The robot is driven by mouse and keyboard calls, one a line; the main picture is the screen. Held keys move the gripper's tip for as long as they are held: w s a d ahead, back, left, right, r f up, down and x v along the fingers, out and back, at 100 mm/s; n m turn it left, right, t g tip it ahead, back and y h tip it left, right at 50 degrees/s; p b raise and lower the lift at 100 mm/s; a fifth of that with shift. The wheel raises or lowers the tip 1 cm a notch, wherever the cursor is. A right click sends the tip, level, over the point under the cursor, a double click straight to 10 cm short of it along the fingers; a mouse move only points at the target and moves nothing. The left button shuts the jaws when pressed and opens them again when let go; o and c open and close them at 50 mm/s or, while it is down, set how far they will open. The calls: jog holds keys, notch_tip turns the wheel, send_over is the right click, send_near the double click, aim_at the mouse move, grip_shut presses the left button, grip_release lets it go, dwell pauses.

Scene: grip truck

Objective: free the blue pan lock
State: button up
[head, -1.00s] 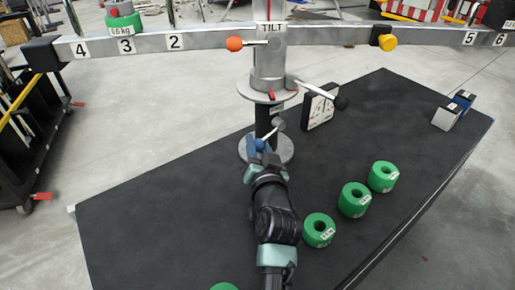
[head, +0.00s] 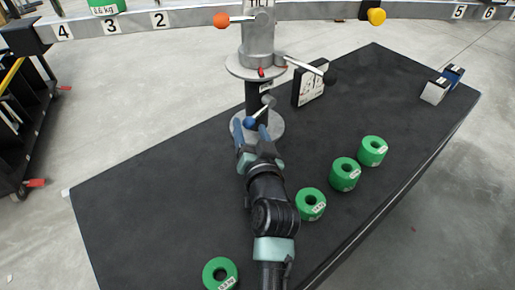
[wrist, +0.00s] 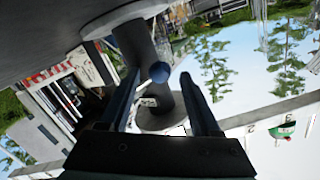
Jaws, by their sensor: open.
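The blue ball knob (head: 249,122) is on the end of a short lever on the dark post of the balance stand, just above its round grey foot (head: 276,130). My gripper (head: 251,130) is open at the knob, with one finger on each side in the picture. In the wrist view the knob (wrist: 160,72) shows between the two fingertips, with gaps on both sides. I cannot tell whether it is inside the jaws or just beyond them. The lever's other end carries a grey ball (head: 268,101).
A dial box (head: 309,87) is behind the post. Several green weights (head: 345,174) lie on the black table (head: 150,190).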

jog(key=s+d+r+p, duration=0.1)
jog(key=s, duration=0.8)
jog(key=shift+s+d, duration=0.2)
jog(key=shift+s, duration=0.1)
